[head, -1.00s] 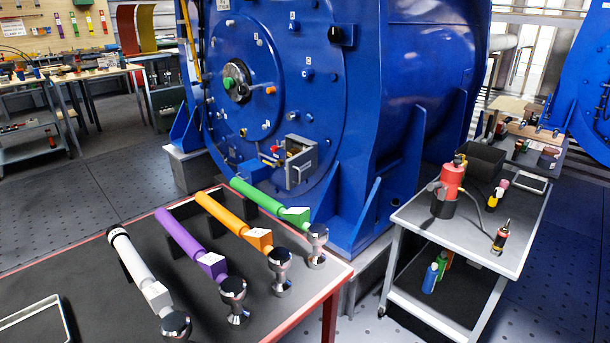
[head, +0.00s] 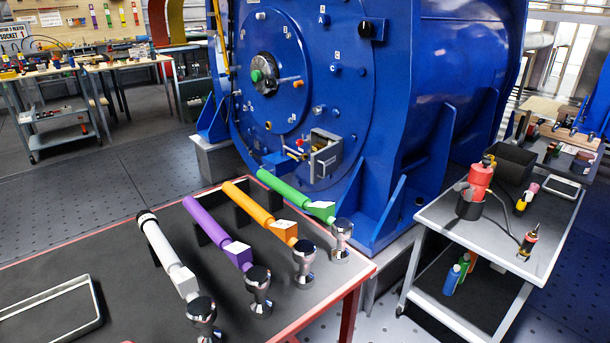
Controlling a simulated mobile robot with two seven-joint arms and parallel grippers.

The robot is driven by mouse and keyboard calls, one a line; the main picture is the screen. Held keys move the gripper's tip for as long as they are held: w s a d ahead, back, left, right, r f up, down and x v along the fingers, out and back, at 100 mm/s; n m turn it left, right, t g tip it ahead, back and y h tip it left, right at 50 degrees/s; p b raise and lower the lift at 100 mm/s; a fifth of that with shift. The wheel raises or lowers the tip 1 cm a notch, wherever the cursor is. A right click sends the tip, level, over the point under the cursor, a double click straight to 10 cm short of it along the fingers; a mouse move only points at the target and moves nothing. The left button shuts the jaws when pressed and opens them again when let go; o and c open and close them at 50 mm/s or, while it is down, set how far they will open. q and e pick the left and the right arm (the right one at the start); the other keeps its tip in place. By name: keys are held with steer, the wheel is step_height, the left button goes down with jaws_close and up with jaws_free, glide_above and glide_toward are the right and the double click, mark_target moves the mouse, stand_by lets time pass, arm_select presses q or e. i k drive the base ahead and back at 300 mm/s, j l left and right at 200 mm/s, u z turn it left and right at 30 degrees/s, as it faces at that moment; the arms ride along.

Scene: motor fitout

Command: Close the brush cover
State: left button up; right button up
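The brush cover (head: 326,160) is a small grey metal door on the lower front face of the big blue motor (head: 400,120). It stands swung open to the right of a small recess (head: 303,147), where red and yellow parts show. Neither of my grippers shows in the head view.
A dark table with a red edge (head: 75,248) stands in front of the motor. It holds white (head: 165,250), purple (head: 215,230), orange (head: 255,208) and green (head: 292,193) handled tools and a tray (head: 50,312). A grey cart (head: 470,235) stands at right. Open floor lies left.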

mark_target(329, 164)
steer(key=l+u, duration=0.15)
steer(key=u, duration=0.25)
steer(key=i+l+u, duration=0.1)
steer(key=u, duration=0.3)
steer(key=l+u, duration=0.2)
steer(key=u, duration=0.2)
steer(key=l+u, duration=0.25)
steer(key=l, duration=0.2)
steer(key=k+l+u, duration=0.15)
steer(key=l+u, duration=0.15)
steer(key=l, duration=0.1)
